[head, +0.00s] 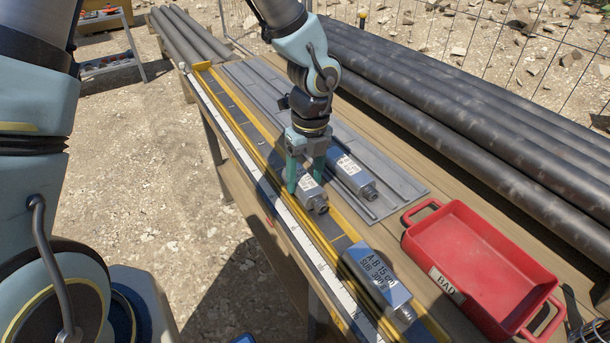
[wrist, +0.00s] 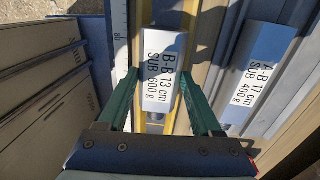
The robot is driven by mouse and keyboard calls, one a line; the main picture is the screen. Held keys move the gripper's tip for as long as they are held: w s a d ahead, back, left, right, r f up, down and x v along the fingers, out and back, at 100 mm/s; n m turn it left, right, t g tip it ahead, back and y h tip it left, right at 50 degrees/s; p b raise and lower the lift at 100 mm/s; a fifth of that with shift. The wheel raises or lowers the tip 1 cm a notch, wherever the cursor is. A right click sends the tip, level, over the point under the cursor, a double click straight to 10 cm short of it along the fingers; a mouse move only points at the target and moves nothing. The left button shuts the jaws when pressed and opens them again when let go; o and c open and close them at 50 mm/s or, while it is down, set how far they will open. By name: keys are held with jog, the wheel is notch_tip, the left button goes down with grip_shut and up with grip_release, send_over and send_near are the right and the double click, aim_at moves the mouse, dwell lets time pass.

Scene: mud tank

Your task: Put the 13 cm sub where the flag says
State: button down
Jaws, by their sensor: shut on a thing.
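My gripper (head: 304,178) has its green fingers closed on both sides of a silver-grey sub (head: 312,197). In the wrist view the held sub (wrist: 161,75) reads "B-B 13 cm SUB 600 g". It is over the yellow-edged channel beside the white scale; whether it touches the channel floor I cannot tell. A second sub (head: 352,177), reading "A-B 17 cm SUB 400 g" in the wrist view (wrist: 258,75), lies on the grey grooved plate (head: 400,187). A third sub (head: 376,282), reading "A-B 15 cm SUB 300 g", lies at the channel's near end. I cannot make out a flag.
A red bin (head: 473,236) labelled "BAD" stands at the right on the wooden bench. Long dark pipes (head: 450,120) lie behind the bench. A white ruler (head: 298,256) runs along the front edge. The grey plate's far part is clear.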

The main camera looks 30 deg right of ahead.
jog(key=shift+f, duration=0.4)
grip_release()
dwell(0.4)
notch_tip(320, 180, up, 7)
jog(key=p, duration=0.7)
jog(key=shift+r, duration=0.1)
dwell(0.3)
